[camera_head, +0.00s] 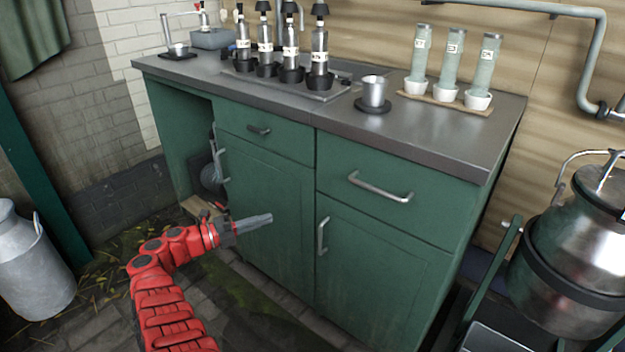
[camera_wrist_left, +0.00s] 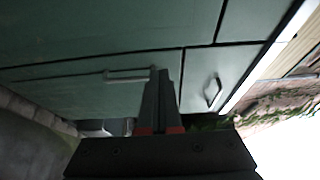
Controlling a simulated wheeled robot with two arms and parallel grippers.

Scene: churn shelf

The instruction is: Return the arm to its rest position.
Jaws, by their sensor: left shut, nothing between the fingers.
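My left arm (camera_head: 160,290) is red and comes in from the lower left in the head view. Its left gripper (camera_head: 270,217) is shut and empty. It points right, in front of the green cabinet's lower doors (camera_head: 265,200), and I cannot tell the exact gap to them. In the left wrist view the gripper's dark fingers (camera_wrist_left: 158,72) are together, with a cabinet handle (camera_wrist_left: 140,74) behind their tips. My right gripper is not in view.
The grey countertop (camera_head: 440,130) holds several dark-topped bottles (camera_head: 320,50), a metal cup (camera_head: 374,90) and three glass tubes (camera_head: 452,55). Handles (camera_head: 380,188) stick out from the cabinet. A milk churn (camera_head: 35,265) stands left; a metal can (camera_head: 580,250) is at right.

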